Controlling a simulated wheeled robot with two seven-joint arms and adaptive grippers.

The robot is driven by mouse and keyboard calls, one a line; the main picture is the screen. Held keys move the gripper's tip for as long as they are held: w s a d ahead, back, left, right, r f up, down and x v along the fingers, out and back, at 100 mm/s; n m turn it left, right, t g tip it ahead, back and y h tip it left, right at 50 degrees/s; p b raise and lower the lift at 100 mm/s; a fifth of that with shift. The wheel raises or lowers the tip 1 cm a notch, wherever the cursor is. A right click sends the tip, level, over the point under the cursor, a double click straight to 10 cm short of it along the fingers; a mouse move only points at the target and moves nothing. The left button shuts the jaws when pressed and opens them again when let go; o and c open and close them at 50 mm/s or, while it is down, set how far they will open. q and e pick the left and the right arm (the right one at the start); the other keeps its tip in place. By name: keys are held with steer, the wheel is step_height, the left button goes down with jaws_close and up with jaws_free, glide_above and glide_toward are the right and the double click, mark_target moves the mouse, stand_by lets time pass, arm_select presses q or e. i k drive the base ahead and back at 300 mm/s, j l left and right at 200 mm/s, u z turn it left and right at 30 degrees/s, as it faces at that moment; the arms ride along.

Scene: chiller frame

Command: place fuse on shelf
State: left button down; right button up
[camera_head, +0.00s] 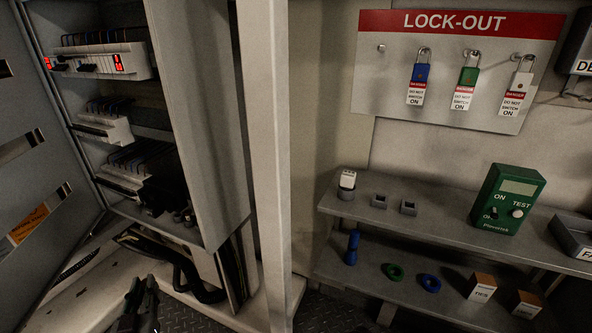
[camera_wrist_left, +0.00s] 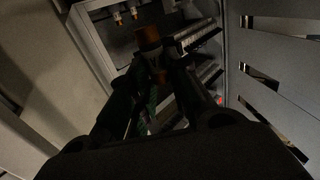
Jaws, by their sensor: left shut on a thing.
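My left gripper (camera_head: 142,286) shows dark at the bottom left of the head view, in front of the open cabinet. In the left wrist view its fingers (camera_wrist_left: 158,66) are shut on a brown-orange cylinder, the fuse (camera_wrist_left: 149,38), whose end sticks out past the fingertips. I cannot make out the fuse in the head view. The grey metal shelf (camera_head: 445,215) stands at the right against the wall, well away from the gripper. Its lower board (camera_head: 375,279) also shows. My right gripper is not in view.
The open cabinet (camera_head: 205,110) and a pale post (camera_head: 265,150) stand between the gripper and the shelf. The shelf bears small sockets (camera_head: 379,201), a green tester (camera_head: 507,199), rings (camera_head: 394,272) and boxes (camera_head: 482,287). A lock-out board (camera_head: 440,80) hangs above.

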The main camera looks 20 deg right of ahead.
mark_target(427, 210)
steer(key=k+u, duration=0.25)
steer(key=z, duration=0.2)
steer(key=k+l+z, duration=0.2)
steer(key=z, duration=2.3)
